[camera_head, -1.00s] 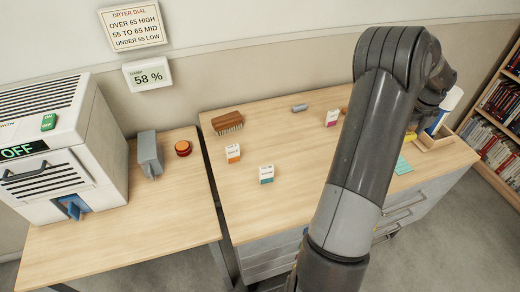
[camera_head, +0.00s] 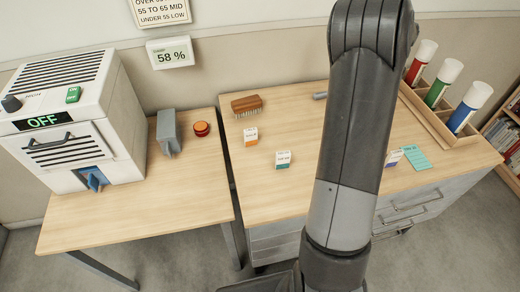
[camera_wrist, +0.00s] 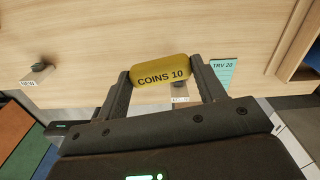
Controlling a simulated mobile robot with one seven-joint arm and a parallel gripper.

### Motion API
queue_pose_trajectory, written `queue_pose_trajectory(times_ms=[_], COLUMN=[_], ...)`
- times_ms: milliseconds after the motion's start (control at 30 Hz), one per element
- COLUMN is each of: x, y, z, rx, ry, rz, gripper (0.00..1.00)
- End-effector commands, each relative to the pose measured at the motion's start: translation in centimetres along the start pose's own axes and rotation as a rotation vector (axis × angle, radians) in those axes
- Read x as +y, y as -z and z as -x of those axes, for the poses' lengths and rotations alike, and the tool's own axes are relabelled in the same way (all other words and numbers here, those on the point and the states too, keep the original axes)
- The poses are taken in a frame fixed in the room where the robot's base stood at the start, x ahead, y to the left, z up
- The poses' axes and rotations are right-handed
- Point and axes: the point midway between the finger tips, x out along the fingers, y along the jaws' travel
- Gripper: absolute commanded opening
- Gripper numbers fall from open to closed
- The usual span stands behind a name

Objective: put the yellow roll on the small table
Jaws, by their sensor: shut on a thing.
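The yellow roll, marked COINS 10 (camera_wrist: 160,72), is between the two fingers of my gripper (camera_wrist: 160,82) in the wrist view. My gripper is shut on it, and the roll lies across from finger to finger above the wooden top. In the head view my own arm hides the gripper and the roll. The smaller table (camera_head: 185,195) stands at the left, with a bare front half. The larger desk (camera_head: 262,205) is to its right, across a narrow gap.
A dryer reading OFF (camera_head: 75,120), a grey holder (camera_head: 168,132) and a red button (camera_head: 201,128) stand on the smaller table. The desk has a brush (camera_head: 246,105), small boxes (camera_head: 283,159), a teal card (camera_head: 417,160) and a rack (camera_head: 445,130) with red, green and blue tubes.

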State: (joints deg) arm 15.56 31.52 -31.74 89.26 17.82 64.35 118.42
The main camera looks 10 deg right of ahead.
Motion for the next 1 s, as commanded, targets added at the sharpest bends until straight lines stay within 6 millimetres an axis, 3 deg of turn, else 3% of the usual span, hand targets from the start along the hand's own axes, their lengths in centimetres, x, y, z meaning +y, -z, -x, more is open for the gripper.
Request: queue_pose_trajectory(times_ms=[33, 200, 500, 800, 1000], x=[2.1, 8.9, 22.1, 35.2, 40.7], y=[-1.9, -6.9, -13.0, -15.6, -15.7], z=[0.1, 0.0, 0.0, 0.0, -0.1], rx=[-0.001, 0.000, -0.001, 0.000, 0.001], ry=[-0.001, -0.002, -0.002, 0.000, 0.000], rz=[0.036, 0.138, 0.317, 0.488, 0.559], gripper=[0.37, 0.37, 0.37, 0.37, 0.37])
